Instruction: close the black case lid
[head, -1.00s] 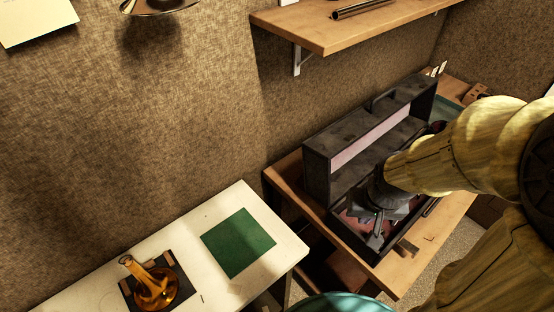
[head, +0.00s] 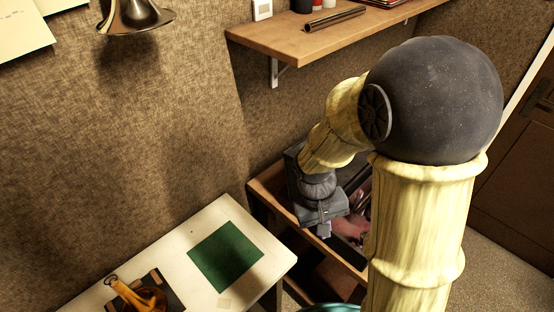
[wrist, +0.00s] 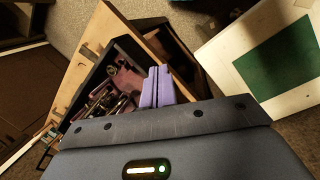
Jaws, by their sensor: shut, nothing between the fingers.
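The black case (wrist: 128,45) lies open on the wooden bench in the wrist view, with metal parts on its pinkish lining. In the head view my arm covers most of it, but some of the lining (head: 352,226) shows. A dark end of the raised lid (head: 292,160) shows behind my gripper; the rest of the lid is hidden. My gripper (head: 323,230) is shut and empty at the left end of the case. Its purple-grey fingertips (wrist: 158,88) are together beside the case's end in the wrist view. I cannot tell whether it touches the case.
A wooden shelf (head: 320,38) with a metal tube hangs above the bench. A brass bell (head: 135,18) is at the upper left.

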